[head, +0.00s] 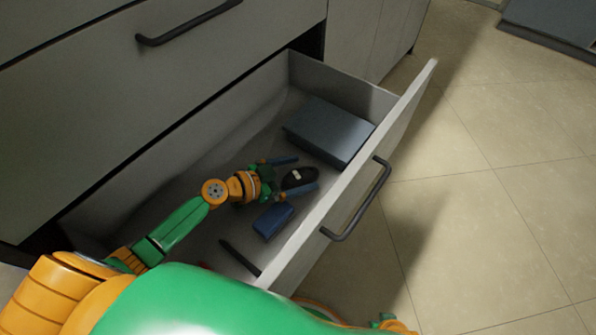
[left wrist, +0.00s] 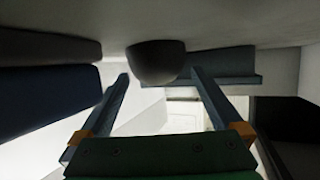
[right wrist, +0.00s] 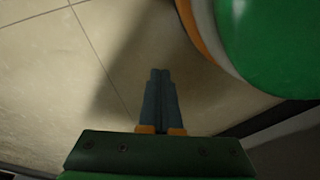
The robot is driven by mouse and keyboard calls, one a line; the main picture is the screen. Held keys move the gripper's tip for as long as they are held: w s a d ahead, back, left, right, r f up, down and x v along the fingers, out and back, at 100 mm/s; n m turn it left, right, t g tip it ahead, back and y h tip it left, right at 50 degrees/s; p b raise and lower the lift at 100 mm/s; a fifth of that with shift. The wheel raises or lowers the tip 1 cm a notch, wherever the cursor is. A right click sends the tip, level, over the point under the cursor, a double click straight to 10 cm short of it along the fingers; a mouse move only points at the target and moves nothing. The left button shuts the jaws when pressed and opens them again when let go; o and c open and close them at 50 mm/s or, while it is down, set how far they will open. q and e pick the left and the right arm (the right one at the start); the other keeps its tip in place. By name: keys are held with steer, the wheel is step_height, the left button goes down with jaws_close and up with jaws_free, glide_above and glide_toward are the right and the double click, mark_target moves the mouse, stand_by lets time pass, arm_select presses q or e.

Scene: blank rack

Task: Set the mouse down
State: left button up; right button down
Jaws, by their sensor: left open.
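The mouse (head: 293,181), dark with a light patch, lies on the floor of the open drawer (head: 180,180). It also shows as a dark rounded shape (left wrist: 157,64) between the fingers in the left wrist view, where the drawer floor is at the top. My left gripper (head: 303,173) reaches into the drawer and is open, one finger on each side of the mouse; I see no finger pressed against it. My right gripper (right wrist: 160,75) is shut and empty, above the tiled floor outside the drawer.
A grey-blue box (head: 330,130) lies in the drawer's far end. A small blue box (head: 273,220) lies beside the left gripper, and a thin black item (head: 240,257) lies closer. The drawer front (head: 340,190) with its black handle (head: 362,203) stands just right of the gripper.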

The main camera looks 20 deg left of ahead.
arm_select(q)
steer(key=shift+s+f, duration=0.2)
steer(key=shift+f, duration=0.15)
steer(key=shift+r+p, duration=0.2)
steer(key=shift+p, duration=0.25)
steer(key=shift+w+r+p, duration=0.1)
steer(key=shift+r+p, duration=0.3)
steer(key=shift+p, duration=0.2)
steer(key=v, duration=1.2)
steer(key=shift+w+a+r, duration=0.1)
steer(key=shift+w, duration=0.05)
arm_select(e)
steer(key=shift+s+d+f, duration=0.2)
steer(key=shift+s+d, duration=0.25)
steer(key=shift+s, duration=0.1)
